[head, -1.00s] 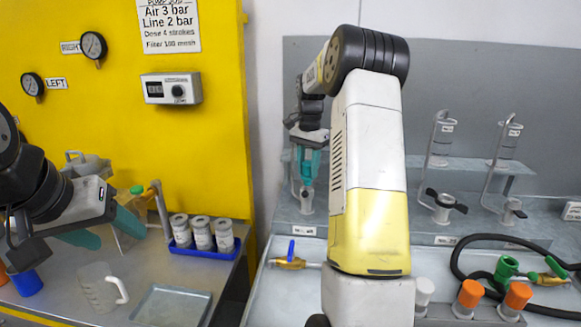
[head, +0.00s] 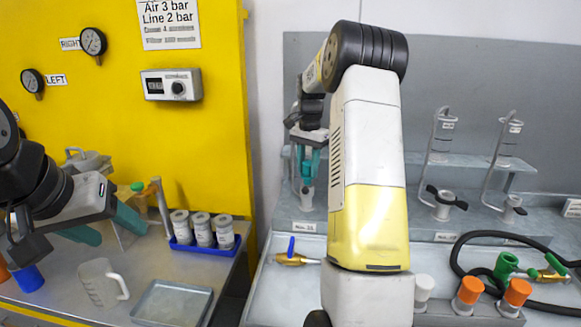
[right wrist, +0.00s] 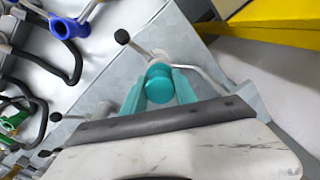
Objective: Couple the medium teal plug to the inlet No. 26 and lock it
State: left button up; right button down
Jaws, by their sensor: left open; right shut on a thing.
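My right gripper (head: 313,172) is shut on the medium teal plug (right wrist: 158,84), which shows between its teal fingers in the right wrist view. The plug is at a grey inlet (right wrist: 157,58) with a black-knobbed lever. I cannot tell whether it is seated. In the head view my right forearm partly hides this leftmost inlet (head: 306,197). The label (head: 304,226) below it reads "No. 2" with a blurred last digit. My left gripper (head: 108,228) is open and empty above the left table.
Two more inlets (head: 443,205) and (head: 512,209) stand to the right. The left table holds a jug (head: 100,283), a tray (head: 172,303) and cans in a blue rack.

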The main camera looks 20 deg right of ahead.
aim_at(308, 175)
jog(key=shift+f, duration=0.1)
jog(key=shift+f, duration=1.05)
jog(key=shift+f, duration=0.35)
jog(key=c, duration=0.9)
grip_release()
jog(key=shift+r, duration=3.95)
